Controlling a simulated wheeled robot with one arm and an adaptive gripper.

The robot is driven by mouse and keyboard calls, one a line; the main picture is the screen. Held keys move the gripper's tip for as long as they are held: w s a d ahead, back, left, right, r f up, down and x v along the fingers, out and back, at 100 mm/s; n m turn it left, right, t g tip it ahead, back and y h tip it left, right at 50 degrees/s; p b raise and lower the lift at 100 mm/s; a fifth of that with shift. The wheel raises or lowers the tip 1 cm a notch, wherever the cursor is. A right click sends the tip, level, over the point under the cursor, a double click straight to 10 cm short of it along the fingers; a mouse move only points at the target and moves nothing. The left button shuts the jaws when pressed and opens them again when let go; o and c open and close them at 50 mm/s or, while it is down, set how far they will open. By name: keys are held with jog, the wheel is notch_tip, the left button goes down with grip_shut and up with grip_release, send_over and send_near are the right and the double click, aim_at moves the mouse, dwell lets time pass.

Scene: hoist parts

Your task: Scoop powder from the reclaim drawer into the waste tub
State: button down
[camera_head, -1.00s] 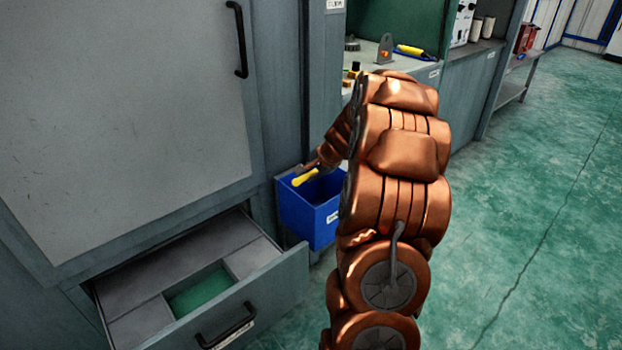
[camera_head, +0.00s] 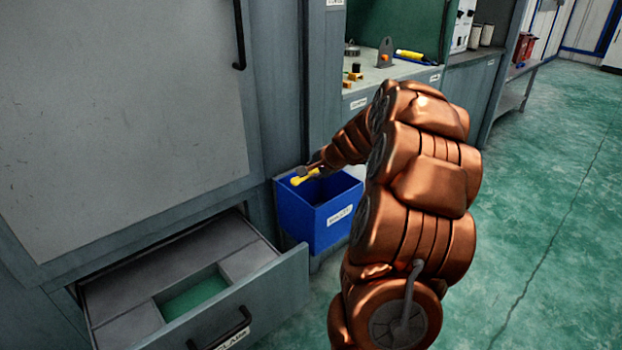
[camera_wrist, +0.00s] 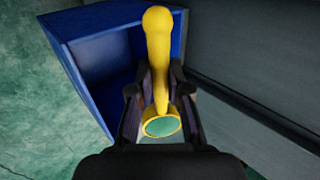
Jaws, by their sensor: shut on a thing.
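The blue waste tub (camera_head: 340,234) stands on the floor beside the cabinet, open at the top with a white label on its front. My gripper (camera_head: 312,170) is over the tub's back left part, shut on a yellow scoop (camera_head: 303,178). In the wrist view the scoop (camera_wrist: 157,60) passes between my gripper's fingers (camera_wrist: 156,92), with the tub (camera_wrist: 75,65) behind it. Its near round end shows a green face; I cannot tell whether this is powder. The reclaim drawer (camera_head: 265,288) is pulled open, with green powder (camera_head: 195,297) in its recessed compartment.
A tall grey cabinet (camera_head: 110,120) rises behind the drawer. A workbench (camera_head: 385,75) with small parts and a yellow-handled tool (camera_head: 410,54) stands behind the tub. The green floor (camera_head: 540,220) at the right is clear.

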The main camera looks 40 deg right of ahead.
jog(key=shift+s+f+t+b, duration=0.1)
jog(key=shift+f+t+b, duration=0.35)
jog(key=shift+b, duration=1.6)
jog(key=shift+w+t+b, duration=0.1)
jog(key=shift+t+b, duration=0.65)
jog(key=shift+b, duration=1.25)
jog(key=shift+s+f+t+b, duration=0.1)
jog(key=shift+f+t+b, duration=0.35)
jog(key=shift+b, duration=1.6)
jog(key=t+b, duration=0.1)
jog(key=b, duration=0.3)
jog(key=t+b, duration=0.2)
jog(key=b, duration=0.3)
jog(key=shift+s+f, duration=0.1)
jog(key=shift+f, duration=0.15)
jog(key=shift+r+t, duration=0.1)
jog(key=shift+t, duration=0.25)
jog(key=shift+t, duration=0.4)
